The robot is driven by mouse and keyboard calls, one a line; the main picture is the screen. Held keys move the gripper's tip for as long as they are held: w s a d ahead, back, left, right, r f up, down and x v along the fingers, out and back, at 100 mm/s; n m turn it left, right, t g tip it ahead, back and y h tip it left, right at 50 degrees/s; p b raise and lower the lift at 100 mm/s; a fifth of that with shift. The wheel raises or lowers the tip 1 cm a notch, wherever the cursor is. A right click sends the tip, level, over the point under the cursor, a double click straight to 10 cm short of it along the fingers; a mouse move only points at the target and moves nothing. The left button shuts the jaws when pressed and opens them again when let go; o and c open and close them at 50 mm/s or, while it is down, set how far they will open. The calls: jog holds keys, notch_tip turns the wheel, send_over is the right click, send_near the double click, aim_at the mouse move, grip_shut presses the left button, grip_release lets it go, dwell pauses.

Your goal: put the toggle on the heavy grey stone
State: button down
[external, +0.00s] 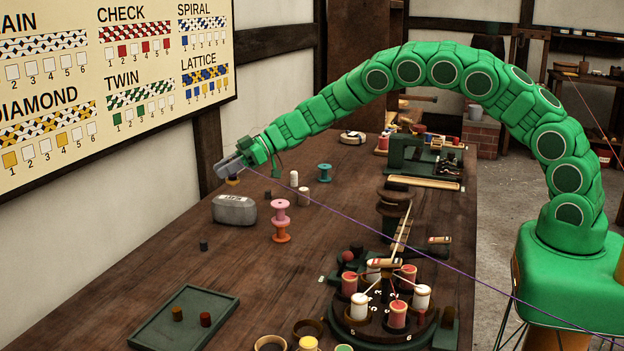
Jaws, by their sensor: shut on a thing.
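The heavy grey stone (236,209) lies on the wooden table at the left, a rounded block with a pale label on its top. My gripper (229,170) is above the stone and shut on a small dark thing with a tan band, which looks like the toggle (233,180). The toggle hangs a little above the stone, with a visible gap between them. Its upper part is hidden by the jaws, and its exact shape is too small to tell.
Pink and orange spools (280,220) stand close right of the stone. White and teal spools (325,172) stand behind. A green tray (184,322) with two small brown pieces is in front. A thin purple line crosses to the right. A bobbin carousel (380,325) fills the front right.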

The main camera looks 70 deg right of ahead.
aim_at(228, 179)
jog(key=shift+w+f, duration=0.25)
jog(key=shift+f, duration=1.5)
jog(key=shift+f, duration=0.1)
jog(key=c, duration=0.9)
grip_release()
jog(key=shift+o, duration=0.2)
jog(key=shift+s, duration=0.1)
jog(key=v, duration=1.2)
